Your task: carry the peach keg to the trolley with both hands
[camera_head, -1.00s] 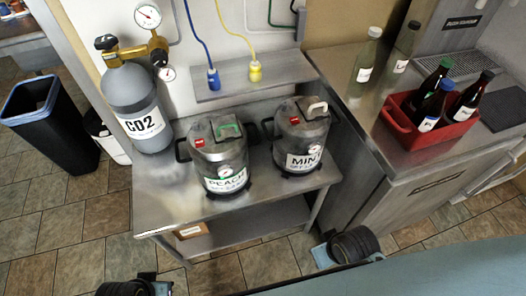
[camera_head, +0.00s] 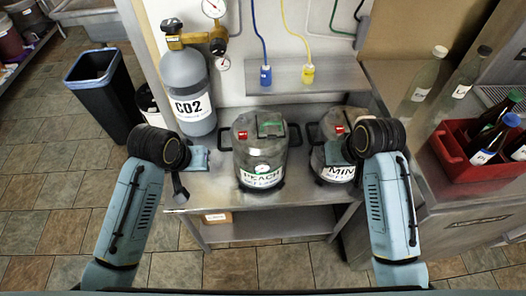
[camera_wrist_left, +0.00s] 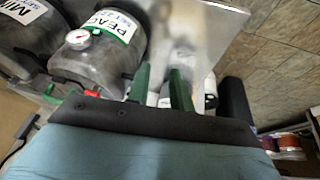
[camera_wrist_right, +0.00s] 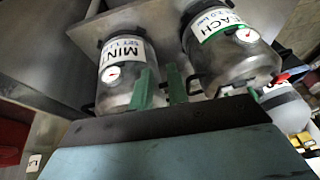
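The peach keg (camera_head: 260,155) is a grey metal keg with a green-edged PEACH label and dark side handles, upright on the steel bench. It also shows in the left wrist view (camera_wrist_left: 98,45) and right wrist view (camera_wrist_right: 232,55). My left gripper (camera_wrist_left: 160,72) is open and empty, left of the keg and apart from it. My right gripper (camera_wrist_right: 160,75) is open and empty, in front of the mint keg (camera_head: 326,165), right of the peach keg. In the head view the fingertips are mostly hidden by my wrists. I cannot make out a trolley.
A CO2 cylinder (camera_head: 188,90) with gauges stands at the bench's (camera_head: 215,198) left back. A wall shelf (camera_head: 290,75) holds blue and yellow connectors behind the kegs. A red crate (camera_head: 470,160) of bottles sits on the right counter. Black bin (camera_head: 105,95) and open tiled floor lie left.

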